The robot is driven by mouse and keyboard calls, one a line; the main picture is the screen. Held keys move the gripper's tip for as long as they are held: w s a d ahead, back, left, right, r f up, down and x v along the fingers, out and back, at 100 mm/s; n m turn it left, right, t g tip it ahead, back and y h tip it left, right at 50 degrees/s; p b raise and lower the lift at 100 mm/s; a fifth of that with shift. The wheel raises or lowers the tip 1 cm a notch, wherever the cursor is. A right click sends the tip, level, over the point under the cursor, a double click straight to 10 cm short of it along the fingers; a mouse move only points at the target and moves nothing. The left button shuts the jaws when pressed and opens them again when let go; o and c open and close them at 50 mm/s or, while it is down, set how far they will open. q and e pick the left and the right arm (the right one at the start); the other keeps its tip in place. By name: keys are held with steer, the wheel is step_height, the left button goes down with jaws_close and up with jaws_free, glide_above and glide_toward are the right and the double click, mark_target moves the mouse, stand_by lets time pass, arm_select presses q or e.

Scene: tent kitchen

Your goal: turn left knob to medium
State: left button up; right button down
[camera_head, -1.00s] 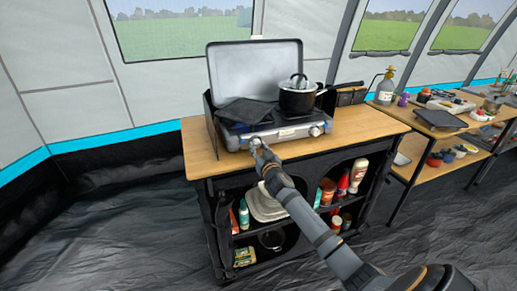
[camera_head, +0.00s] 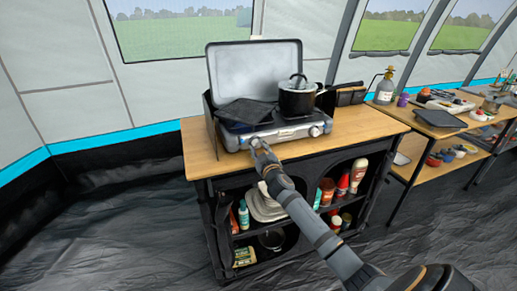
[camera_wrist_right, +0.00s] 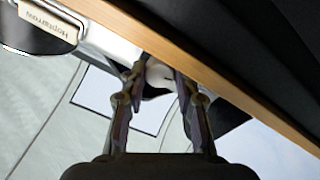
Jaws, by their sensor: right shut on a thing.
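A silver camping stove (camera_head: 290,133) with its lid raised stands on the wooden cabinet top. My right gripper (camera_head: 256,145) is at the left end of the stove's front panel, where the left knob sits. In the right wrist view, my right gripper (camera_wrist_right: 160,78) has its two fingers on either side of the pale left knob (camera_wrist_right: 155,87), shut on it. The fingers hide most of the knob, and its setting cannot be read. The right knob (camera_head: 315,131) is free on the same panel. My left gripper is not in view.
A black pot (camera_head: 298,99) stands on the right burner, and a dark flat plate (camera_head: 246,111) lies on the left side. The cabinet top (camera_head: 356,124) is clear at the right front. Its wooden front edge (camera_wrist_right: 215,82) runs close to my fingers.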

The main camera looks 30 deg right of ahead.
stand_by(0.4)
steer(key=c, duration=1)
jaws_free()
steer(key=shift+s, duration=0.1)
steer(key=v, duration=1.2)
steer(key=shift+f, duration=0.15)
